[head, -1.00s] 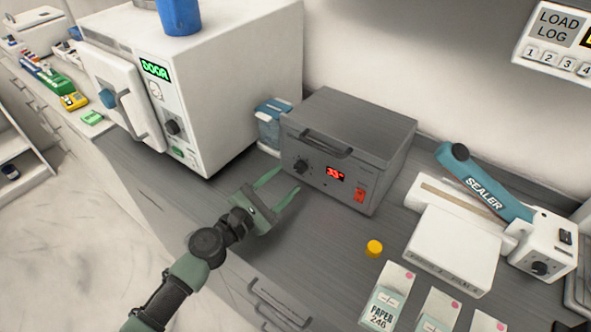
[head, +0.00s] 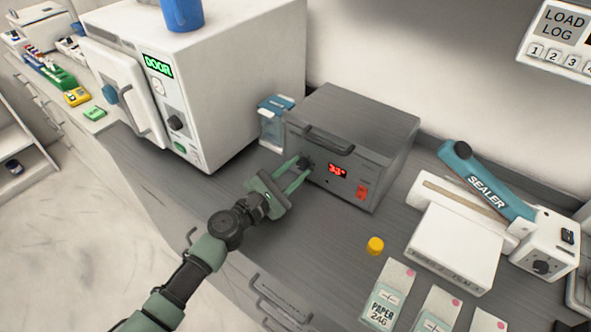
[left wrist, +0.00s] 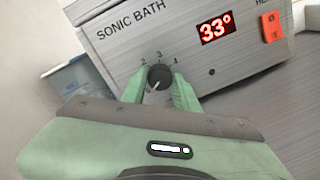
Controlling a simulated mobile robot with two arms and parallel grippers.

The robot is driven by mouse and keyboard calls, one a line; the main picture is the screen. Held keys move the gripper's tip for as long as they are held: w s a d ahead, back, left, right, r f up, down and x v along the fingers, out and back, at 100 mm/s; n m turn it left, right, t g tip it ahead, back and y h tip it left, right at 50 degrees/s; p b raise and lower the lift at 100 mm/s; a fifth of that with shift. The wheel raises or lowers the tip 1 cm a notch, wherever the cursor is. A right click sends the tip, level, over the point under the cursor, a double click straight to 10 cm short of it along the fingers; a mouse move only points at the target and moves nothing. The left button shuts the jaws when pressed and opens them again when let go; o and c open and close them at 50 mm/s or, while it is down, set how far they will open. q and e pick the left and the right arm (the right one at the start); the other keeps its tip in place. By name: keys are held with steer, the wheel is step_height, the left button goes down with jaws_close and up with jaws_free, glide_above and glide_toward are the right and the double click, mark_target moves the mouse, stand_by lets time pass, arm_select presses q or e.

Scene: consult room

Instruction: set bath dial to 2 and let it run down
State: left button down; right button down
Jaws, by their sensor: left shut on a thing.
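The sonic bath (head: 345,150) is a grey metal box on the counter with a handle on its front. Its black dial (left wrist: 159,76) shows in the left wrist view, with the numbers 2, 3 and 4 around its top. A pale mark on the dial seems to point to the lower left; the exact setting is hard to tell. The red display (left wrist: 216,28) reads 33°. My left gripper (head: 300,170) is shut on the dial, with one green finger on each side of it. My right gripper is not in view.
A red switch (head: 361,192) sits at the right of the bath's front. A white oven-like unit (head: 215,85) with its door ajar stands to the left. A yellow cap (head: 375,246), paper pouches and a teal-armed sealer (head: 487,185) lie to the right.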

arm_select(q)
steer(key=m, duration=0.4)
steer(key=shift+m+y+b, duration=0.3)
steer(key=m, duration=0.8)
steer(key=shift+s+d+m+y, duration=0.1)
steer(key=shift+m+y, duration=0.2)
steer(key=shift+m, duration=0.1)
steer(key=m, duration=0.4)
steer(key=shift+m, duration=0.3)
steer(key=c, duration=1.1)
jaws_free()
